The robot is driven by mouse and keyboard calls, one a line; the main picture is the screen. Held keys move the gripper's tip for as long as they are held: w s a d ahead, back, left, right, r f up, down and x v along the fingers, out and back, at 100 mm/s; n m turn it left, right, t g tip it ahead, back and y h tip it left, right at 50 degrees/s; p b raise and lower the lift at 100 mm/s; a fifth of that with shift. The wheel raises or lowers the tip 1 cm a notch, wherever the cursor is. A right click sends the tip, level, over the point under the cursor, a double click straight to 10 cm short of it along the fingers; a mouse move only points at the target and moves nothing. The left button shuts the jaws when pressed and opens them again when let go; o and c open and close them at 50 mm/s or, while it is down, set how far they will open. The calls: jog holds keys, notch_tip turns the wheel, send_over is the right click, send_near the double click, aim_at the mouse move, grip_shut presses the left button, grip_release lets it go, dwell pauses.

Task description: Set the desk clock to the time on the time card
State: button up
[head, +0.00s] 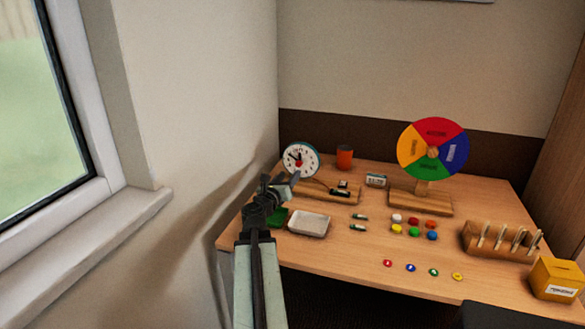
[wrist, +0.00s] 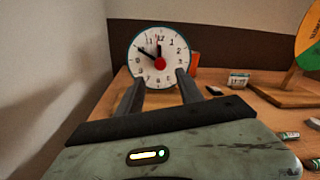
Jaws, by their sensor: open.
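The desk clock (head: 300,159) stands at the back left of the desk, with a round white face, a teal rim and a red centre knob. It also shows in the wrist view (wrist: 172,82). There, one black hand points up-left towards the 10 and a shorter one points near the 12. A small white card (head: 376,180), apparently the time card, stands right of the clock and shows in the wrist view (wrist: 238,78); its print is too small to read. My gripper (wrist: 160,77) is open and empty, its fingers pointing at the clock's lower face. Contact cannot be told.
An orange cup (head: 344,157) stands behind. A colour wheel (head: 433,148) on a wooden base is to the right. A white tray (head: 309,224), batteries (head: 358,227), coloured caps (head: 414,232), a pegged wooden block (head: 490,241) and a yellow box (head: 557,279) occupy the desk. The wall is close left.

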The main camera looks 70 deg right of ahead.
aim_at(298, 165)
jog(key=d, duration=0.7)
jog(key=shift+s+d, duration=0.1)
jog(key=shift+d, duration=0.05)
grip_shut()
